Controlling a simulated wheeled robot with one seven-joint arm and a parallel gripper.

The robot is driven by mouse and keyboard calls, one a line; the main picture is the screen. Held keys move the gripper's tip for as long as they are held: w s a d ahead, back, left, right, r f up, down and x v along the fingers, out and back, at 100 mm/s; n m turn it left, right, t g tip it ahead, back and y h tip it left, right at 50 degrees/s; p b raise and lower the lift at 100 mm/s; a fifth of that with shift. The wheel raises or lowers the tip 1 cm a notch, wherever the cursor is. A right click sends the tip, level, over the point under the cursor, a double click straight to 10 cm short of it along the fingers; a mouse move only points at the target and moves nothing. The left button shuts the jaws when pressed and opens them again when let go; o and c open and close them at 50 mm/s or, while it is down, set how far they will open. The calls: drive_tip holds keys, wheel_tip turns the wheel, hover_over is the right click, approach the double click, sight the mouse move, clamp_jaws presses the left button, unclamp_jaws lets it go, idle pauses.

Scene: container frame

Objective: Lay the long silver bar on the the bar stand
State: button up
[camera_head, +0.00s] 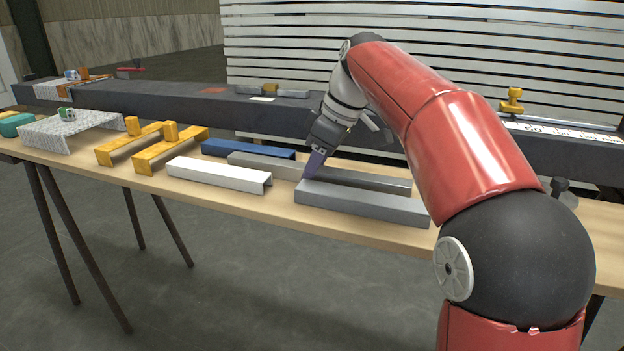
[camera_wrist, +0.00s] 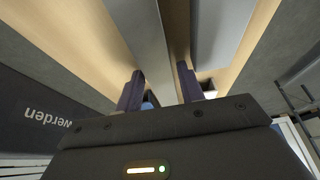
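The long silver bar (camera_head: 362,180) lies on the wooden table, behind a shorter, thicker grey bar (camera_head: 360,204). My gripper (camera_head: 312,170) points down at the long bar near its middle. In the wrist view my gripper (camera_wrist: 160,88) has its two fingers apart, with the long bar (camera_wrist: 139,30) running between them. I cannot tell whether the fingers touch it. Two yellow brackets (camera_head: 155,153) with upright knobs stand to the left on the table and look like the bar stand.
A white bar (camera_head: 215,175) and a blue bar (camera_head: 245,149) lie between the brackets and the long bar. A patterned metal cover (camera_head: 70,132) stands far left. A long dark beam (camera_head: 190,107) runs behind the table (camera_head: 250,204). The thicker bar also shows in the wrist view (camera_wrist: 217,30).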

drive_tip(key=shift+a+f, duration=0.1)
drive_tip(key=shift+f, duration=0.2)
clamp_jaws()
drive_tip(key=shift+r, duration=0.1)
